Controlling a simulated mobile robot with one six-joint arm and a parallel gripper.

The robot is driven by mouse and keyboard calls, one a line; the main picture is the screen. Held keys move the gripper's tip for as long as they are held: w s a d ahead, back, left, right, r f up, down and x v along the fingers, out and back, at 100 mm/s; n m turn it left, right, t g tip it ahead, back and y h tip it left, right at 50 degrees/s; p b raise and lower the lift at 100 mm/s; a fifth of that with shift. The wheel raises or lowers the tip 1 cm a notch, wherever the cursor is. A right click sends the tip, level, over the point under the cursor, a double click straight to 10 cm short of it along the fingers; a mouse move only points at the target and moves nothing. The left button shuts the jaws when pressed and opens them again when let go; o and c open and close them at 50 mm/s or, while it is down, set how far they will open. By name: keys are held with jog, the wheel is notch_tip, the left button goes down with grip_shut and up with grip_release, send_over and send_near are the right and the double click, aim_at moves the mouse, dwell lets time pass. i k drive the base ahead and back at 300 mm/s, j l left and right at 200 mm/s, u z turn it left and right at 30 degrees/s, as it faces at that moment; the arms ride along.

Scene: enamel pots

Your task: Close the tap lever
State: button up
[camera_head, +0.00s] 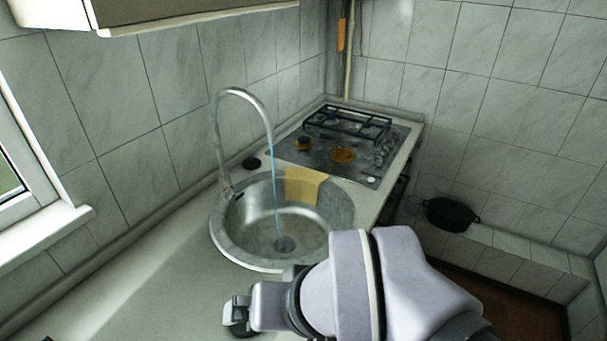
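A tall curved metal tap (217,130) rises from the back left rim of the round steel sink (222,235). A thin blue stream of water (275,195) falls from its spout to the drain. A small lever (228,191) shows at the tap's base, with a reddish mark near it; its exact angle is too small to tell. My gripper (237,314) is low in the picture, in front of the sink and over the counter, well apart from the tap. It points left. Its fingers are small and partly hidden, so I cannot tell whether they are open.
A yellow cloth (303,184) hangs on the sink's back right rim. A small dark round object (251,163) lies behind the sink. A gas hob (345,145) is beyond it. The counter (140,275) left of the sink is clear. A black pot (450,214) stands on a tiled ledge at right.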

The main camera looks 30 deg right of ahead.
aim_at(226, 185)
jog(key=i+l+u, duration=0.1)
jog(key=l, duration=0.25)
jog(key=i+l, duration=0.2)
jog(key=l, duration=0.15)
jog(key=i+l+u, duration=0.15)
jog(key=l, duration=0.2)
jog(key=i+l, duration=0.15)
jog(key=l, duration=0.25)
jog(key=u, duration=0.05)
